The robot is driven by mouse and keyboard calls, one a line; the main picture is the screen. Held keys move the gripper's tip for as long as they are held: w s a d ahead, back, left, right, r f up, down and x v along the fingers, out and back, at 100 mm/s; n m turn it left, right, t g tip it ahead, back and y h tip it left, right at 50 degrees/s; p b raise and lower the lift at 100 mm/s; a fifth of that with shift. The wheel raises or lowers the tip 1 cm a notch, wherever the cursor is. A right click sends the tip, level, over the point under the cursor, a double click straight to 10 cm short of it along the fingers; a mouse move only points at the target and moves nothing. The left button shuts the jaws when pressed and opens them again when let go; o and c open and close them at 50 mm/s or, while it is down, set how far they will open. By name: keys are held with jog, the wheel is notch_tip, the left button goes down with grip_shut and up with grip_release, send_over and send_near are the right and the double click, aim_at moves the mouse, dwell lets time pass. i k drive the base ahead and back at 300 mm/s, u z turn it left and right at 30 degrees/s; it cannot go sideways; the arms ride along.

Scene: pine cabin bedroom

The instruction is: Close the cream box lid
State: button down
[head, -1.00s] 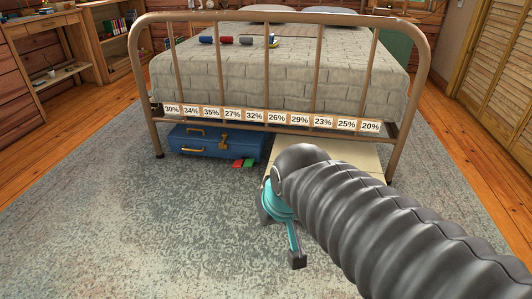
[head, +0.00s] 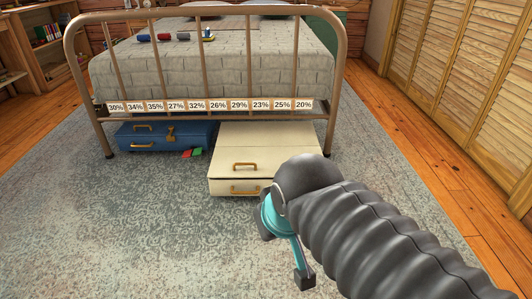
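The cream box (head: 225,158) stands on the rug, partly under the foot end of the bed, at the picture's centre. Its broad cream lid (head: 280,140) shows from above, with a brass handle on it near the front. A second brass handle is on the low front face. The lid looks close to flat; I cannot tell whether a gap remains under it. My gripper (head: 296,262), teal and dark grey, hangs in front of the box's right front corner, apparently apart from it. My arm hides that corner. The finger opening is turned away from view.
A blue case (head: 168,134) lies left of the cream box, with small red and green items (head: 192,153) in front. The metal bed frame (head: 338,85) rises over both. Open rug (head: 130,220) lies to the left and front. Louvred doors (head: 470,80) line the right.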

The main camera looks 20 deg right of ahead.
aim_at(227, 162)
jog(key=z, duration=0.7)
jog(key=i, duration=1.15)
jog(key=u, duration=0.8)
jog(key=i, duration=0.3)
jog(key=u, duration=0.3)
